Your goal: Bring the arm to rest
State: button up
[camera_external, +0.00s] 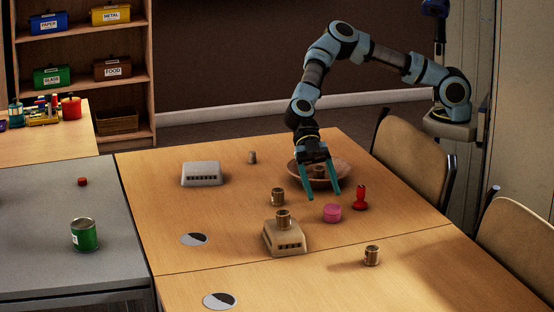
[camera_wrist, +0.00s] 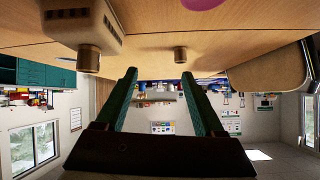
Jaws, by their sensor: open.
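My gripper (camera_external: 321,197) is open, with its two green fingers spread and pointing down above the wooden table (camera_external: 230,212). Nothing shows between the fingertips in the wrist view (camera_wrist: 160,74). Behind the fingers is a brown bowl (camera_external: 344,170), with a small metal cylinder (camera_external: 319,172) that appears to be in it, partly hidden by my gripper. My arm is bent, reaching left from its base at the right and then down. How far the fingertips are above the table is hard to tell.
Near the fingers are a metal cylinder (camera_external: 278,197), a pink round piece (camera_external: 332,213) and a red knobbed piece (camera_external: 360,198). A beige slotted box (camera_external: 284,241) carries another metal cylinder (camera_external: 284,217). A grey box (camera_external: 202,174) is at left. Chairs (camera_external: 415,160) stand right.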

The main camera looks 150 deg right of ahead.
jog(key=s+a+g, duration=0.1)
jog(key=a, duration=0.2)
jog(key=s+a+f+g+p, duration=0.1)
jog(key=s+a, duration=0.1)
jog(key=a, duration=0.2)
jog(key=s+a+g+h, duration=0.1)
jog(key=s+a, duration=0.1)
jog(key=a, duration=0.1)
jog(key=shift+s+a+f+g, duration=0.25)
jog(key=shift+a+f+g, duration=0.05)
jog(key=shift+a+g, duration=0.1)
jog(key=s+a, duration=0.1)
jog(key=s, duration=0.1)
jog(key=s+a+g+h+p, duration=0.1)
jog(key=s, duration=0.1)
jog(key=s+a+g+h, duration=0.1)
jog(key=s+a, duration=0.1)
jog(key=s, duration=0.1)
jog(key=shift+m+p, duration=0.35)
jog(key=shift+m, duration=0.05)
jog(key=s+r+m+h+p, duration=0.2)
jog(key=s+r, duration=0.3)
jog(key=s, duration=0.6)
jog(key=s+a+r+m+g+h+p, duration=0.1)
jog(key=s+r+m, duration=0.4)
jog(key=s, duration=0.6)
jog(key=shift+r+h+p, duration=0.45)
jog(key=shift+h+p, duration=0.1)
jog(key=shift+h, duration=0.25)
